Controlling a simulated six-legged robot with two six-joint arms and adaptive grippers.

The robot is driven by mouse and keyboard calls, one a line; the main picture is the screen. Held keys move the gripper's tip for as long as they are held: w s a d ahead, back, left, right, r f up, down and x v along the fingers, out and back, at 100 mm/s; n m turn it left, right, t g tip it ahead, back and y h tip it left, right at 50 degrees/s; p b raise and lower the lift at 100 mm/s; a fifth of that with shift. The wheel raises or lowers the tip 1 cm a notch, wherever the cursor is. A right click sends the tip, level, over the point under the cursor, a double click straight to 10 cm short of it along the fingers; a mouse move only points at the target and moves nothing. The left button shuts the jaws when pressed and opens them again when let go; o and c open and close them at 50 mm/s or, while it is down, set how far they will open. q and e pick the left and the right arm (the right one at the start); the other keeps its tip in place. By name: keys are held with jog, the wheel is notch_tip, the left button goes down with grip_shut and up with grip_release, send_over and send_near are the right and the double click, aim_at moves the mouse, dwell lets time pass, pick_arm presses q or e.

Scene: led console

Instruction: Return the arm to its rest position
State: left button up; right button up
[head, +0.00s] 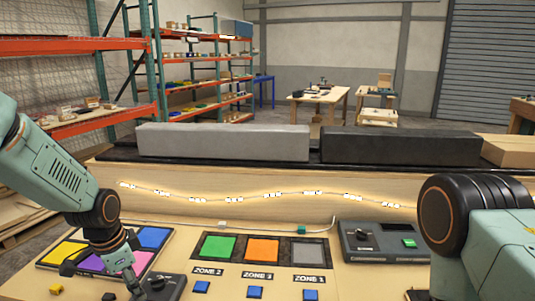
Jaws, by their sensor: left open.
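My left arm comes in from the left. Its gripper (104,272) points down with its fingers apart, over the panel of coloured tiles (155,237) at the front left. I see nothing between the fingers. The gripper hides part of the purple and pink tiles. Whether the fingertips touch the panel or a black knob box (160,287) beside them, I cannot tell. My right arm shows at the right edge, and its gripper is out of view.
A console holds green (219,247), orange (262,250) and grey (310,252) zone tiles, with blue buttons (255,292) in front. A dark control box (381,241) stands to their right. A lit LED strip (234,199) runs along the wooden back board. Shelves and tables stand farther back.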

pick_arm(q)
jog(key=s+d+f+n+t+b, duration=0.1)
jog(key=s+d+f+n, duration=0.3)
jog(key=f, duration=0.3)
jog(key=s+d+f+n+t+b, duration=0.1)
jog(key=s+d+f+n+b, duration=0.1)
jog(key=s+f+n, duration=0.35)
jog(key=s+f+g+b, duration=0.1)
jog(key=s+f, duration=0.5)
jog(key=s, duration=0.6)
jog(key=s+f+g+b, duration=0.2)
jog(key=s+f, duration=0.4)
jog(key=s, duration=0.7)
jog(key=shift+d+f+n+g, duration=0.35)
jog(key=shift+d+f+g, duration=0.05)
jog(key=shift+g, duration=0.2)
jog(key=shift+s, duration=0.15)
